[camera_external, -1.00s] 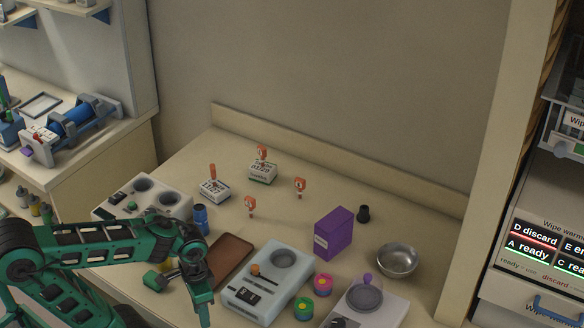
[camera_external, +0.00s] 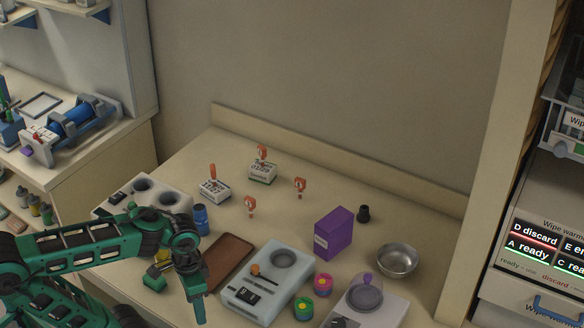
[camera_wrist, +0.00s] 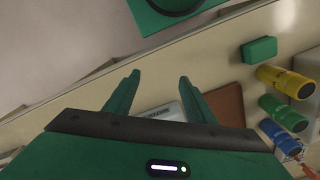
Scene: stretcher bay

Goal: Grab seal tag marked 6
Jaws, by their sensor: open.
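Several small orange-red tags stand at the back of the counter in the external view: one tag (camera_external: 250,204) at the front, one tag (camera_external: 299,184) to the right, one tag (camera_external: 262,152) at a white block, and one orange upright piece (camera_external: 212,170) at another white block. Their numbers are too small to read, so I cannot tell which is marked 6. My gripper (camera_external: 198,312) is at the front left of the counter, well apart from the tags. In the wrist view my gripper (camera_wrist: 158,82) is open with nothing between its fingers.
A brown tray (camera_external: 228,262), a pale device (camera_external: 258,300) and a blue bottle (camera_external: 201,219) are near my arm. A purple box (camera_external: 333,233), a metal bowl (camera_external: 398,260) and a black cup (camera_external: 363,213) stand right. Counter around the tags is mostly clear.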

